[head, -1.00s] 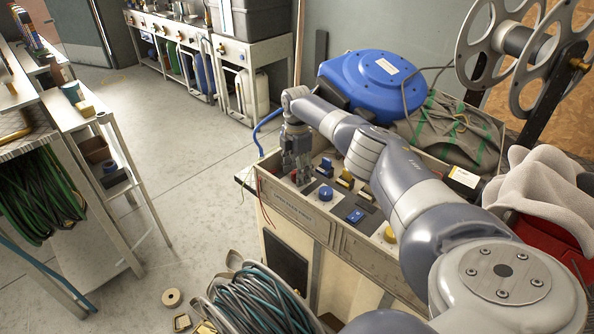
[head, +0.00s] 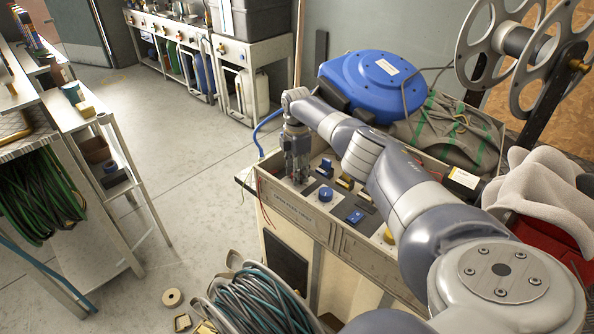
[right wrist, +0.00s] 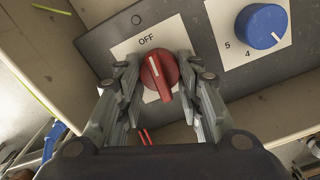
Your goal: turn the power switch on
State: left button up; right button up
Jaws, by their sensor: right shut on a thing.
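The power switch is a red rotary knob (right wrist: 159,73) on a grey panel (right wrist: 105,45) in the right wrist view. Its white mark points up, roughly toward the printed word OFF on a white label (right wrist: 130,47). My right gripper (right wrist: 160,88) is shut on the red knob, with a finger on each side of it. In the head view my right gripper (head: 297,178) points down at the left end of the control bench (head: 290,208), and the knob is hidden there. My left gripper is not in view.
A blue knob (right wrist: 262,26) with numbers sits right of the switch. The bench also carries a blue round knob (head: 325,194), a blue switch (head: 355,216) and a yellow knob (head: 389,236). A blue hose reel (head: 375,85) stands behind. Open floor lies left.

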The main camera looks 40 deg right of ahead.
jog(key=m+p, duration=0.1)
jog(key=m, duration=0.2)
jog(key=shift+w, duration=0.1)
jog(key=m+p, duration=0.1)
jog(key=m, duration=0.8)
jog(key=shift+d, duration=0.1)
jog(key=shift+w+d+m+p, duration=0.1)
jog(key=shift+m+p, duration=0.3)
jog(key=shift+m, duration=1.8)
jog(key=o, duration=1.1)
jog(key=shift+c, duration=0.2)
